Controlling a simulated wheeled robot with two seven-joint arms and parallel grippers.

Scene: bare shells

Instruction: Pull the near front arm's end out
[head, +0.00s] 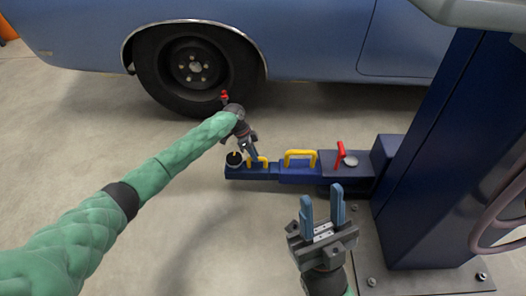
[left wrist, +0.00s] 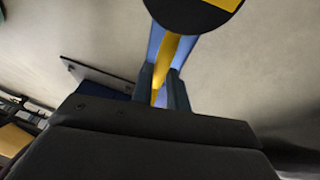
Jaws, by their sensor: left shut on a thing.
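The near front arm (head: 300,175) is a dark blue beam reaching left from the lift column. Its end (head: 240,172) carries a round black pad (head: 235,159) and a yellow handle (head: 263,161). My left gripper (head: 254,157) is shut on this handle from above. In the left wrist view the yellow handle (left wrist: 168,62) runs between the fingers, with the pad (left wrist: 198,8) just beyond. The fingers partly hide the handle in the head view. My right gripper (head: 322,210) is open and empty, fingers up, in front of the arm.
A second yellow handle (head: 300,154) and a red lever (head: 341,154) stand on the arm farther right. The blue lift column (head: 430,150) rises at the right from a bolted base plate (head: 415,283). A blue car (head: 300,40) with a black tire (head: 190,70) stands behind. Floor left of the arm is clear.

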